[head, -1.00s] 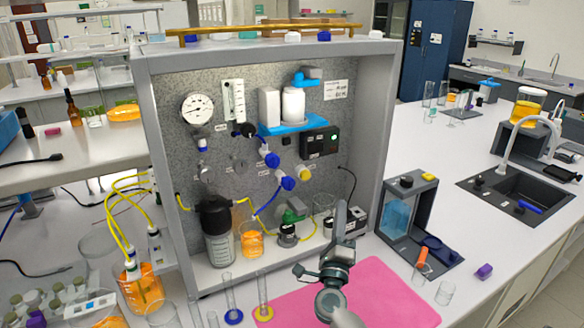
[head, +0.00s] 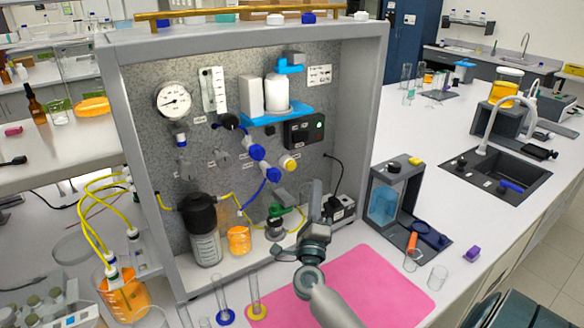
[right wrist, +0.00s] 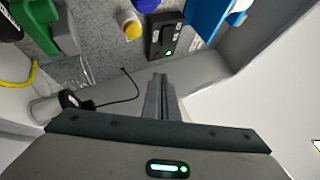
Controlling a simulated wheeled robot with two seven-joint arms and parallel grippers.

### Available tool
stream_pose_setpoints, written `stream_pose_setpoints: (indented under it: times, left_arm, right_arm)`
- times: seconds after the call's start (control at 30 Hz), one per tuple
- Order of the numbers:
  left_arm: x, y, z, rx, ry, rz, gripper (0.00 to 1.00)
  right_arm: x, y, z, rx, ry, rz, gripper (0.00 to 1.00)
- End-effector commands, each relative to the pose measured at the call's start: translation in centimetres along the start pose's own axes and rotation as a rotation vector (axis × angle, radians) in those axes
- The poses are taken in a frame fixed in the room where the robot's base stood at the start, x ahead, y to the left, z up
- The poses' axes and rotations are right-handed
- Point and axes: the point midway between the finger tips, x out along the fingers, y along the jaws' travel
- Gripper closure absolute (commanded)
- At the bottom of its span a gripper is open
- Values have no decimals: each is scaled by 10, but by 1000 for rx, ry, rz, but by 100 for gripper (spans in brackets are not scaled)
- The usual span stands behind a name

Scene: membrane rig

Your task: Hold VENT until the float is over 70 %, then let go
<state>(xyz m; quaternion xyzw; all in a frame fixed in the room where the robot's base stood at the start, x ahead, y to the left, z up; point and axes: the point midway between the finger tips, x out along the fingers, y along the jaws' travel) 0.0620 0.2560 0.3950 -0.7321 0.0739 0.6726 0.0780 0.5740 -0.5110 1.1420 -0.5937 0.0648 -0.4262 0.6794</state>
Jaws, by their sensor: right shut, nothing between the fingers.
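The rig panel (head: 345,85) stands upright in a grey frame. A white vertical scale tube (head: 213,90), probably the float gauge, hangs upper left beside a round dial (head: 173,101); its float and marks are too small to read. Labels are too small to tell which control is VENT. A yellow-capped knob (head: 289,163) sits below a black box (head: 304,129) with a green light; both show in the right wrist view, the knob (right wrist: 131,25) and box (right wrist: 163,40). My right gripper (head: 316,184) is shut and empty, fingers up, in front of the panel's lower right, apart from the knob. My left gripper is out of view.
Blue valves (head: 257,152) and tubing run across the panel.

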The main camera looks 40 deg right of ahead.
Motion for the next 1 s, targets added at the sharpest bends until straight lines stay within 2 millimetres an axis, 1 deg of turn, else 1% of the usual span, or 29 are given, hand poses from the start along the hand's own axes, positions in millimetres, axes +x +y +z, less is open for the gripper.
stream_pose_setpoints:
  times: [0.23, 0.53, 0.7, 1.0]
  left_arm:
    - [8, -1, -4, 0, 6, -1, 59]
    - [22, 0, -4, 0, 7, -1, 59]
    - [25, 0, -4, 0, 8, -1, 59]
    - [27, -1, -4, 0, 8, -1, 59]
  right_arm:
    - [13, 10, 9, 0, 0, -2, 100]
    - [37, 29, 27, 0, 0, -2, 100]
    - [49, 37, 36, 0, 1, -1, 100]
    - [59, 43, 43, 0, 0, 0, 100]
